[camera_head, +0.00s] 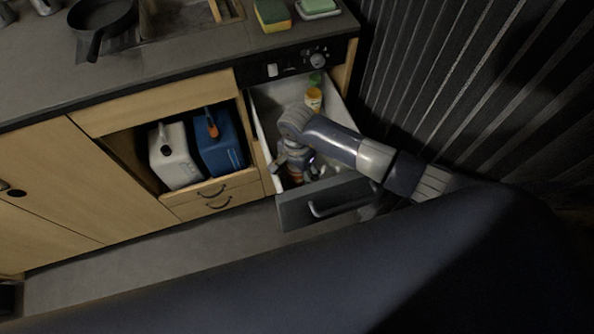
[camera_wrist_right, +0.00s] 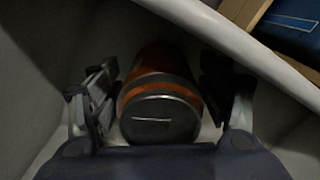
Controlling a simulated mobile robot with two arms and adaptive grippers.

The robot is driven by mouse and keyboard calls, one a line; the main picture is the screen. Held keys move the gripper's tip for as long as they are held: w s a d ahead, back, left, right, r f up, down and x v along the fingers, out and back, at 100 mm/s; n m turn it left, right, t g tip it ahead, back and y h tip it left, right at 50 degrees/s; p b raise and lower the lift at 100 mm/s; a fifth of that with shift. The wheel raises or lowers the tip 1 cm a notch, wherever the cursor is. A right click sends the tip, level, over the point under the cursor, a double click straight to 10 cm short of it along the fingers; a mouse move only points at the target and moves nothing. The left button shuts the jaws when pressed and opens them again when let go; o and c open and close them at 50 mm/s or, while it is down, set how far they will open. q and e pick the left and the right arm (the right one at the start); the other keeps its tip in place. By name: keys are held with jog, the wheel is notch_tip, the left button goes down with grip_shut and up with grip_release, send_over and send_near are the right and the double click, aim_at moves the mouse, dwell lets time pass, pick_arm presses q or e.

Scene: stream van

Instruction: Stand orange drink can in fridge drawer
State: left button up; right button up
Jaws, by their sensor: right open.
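The fridge drawer (camera_head: 331,204) is pulled open under the counter, with a white inside and a dark front. My right arm reaches down into it, and the right gripper (camera_head: 296,173) is inside. In the right wrist view, the orange drink can (camera_wrist_right: 159,92) is between the two spread fingers of my right gripper (camera_wrist_right: 166,100). Its grey end faces the camera, and dark gaps show between can and fingers. Its base is hidden, so I cannot tell how it meets the drawer floor. My left gripper is not in view.
A small orange-yellow container (camera_head: 313,98) and a green item (camera_head: 315,79) are at the drawer's back. White (camera_head: 174,158) and blue (camera_head: 219,143) canisters stand in the open cabinet to the left. A dark ribbed wall (camera_head: 450,80) rises on the right.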

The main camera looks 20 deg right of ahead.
notch_tip(320, 180, up, 12)
jog(key=p, duration=0.9)
jog(key=shift+r, duration=0.15)
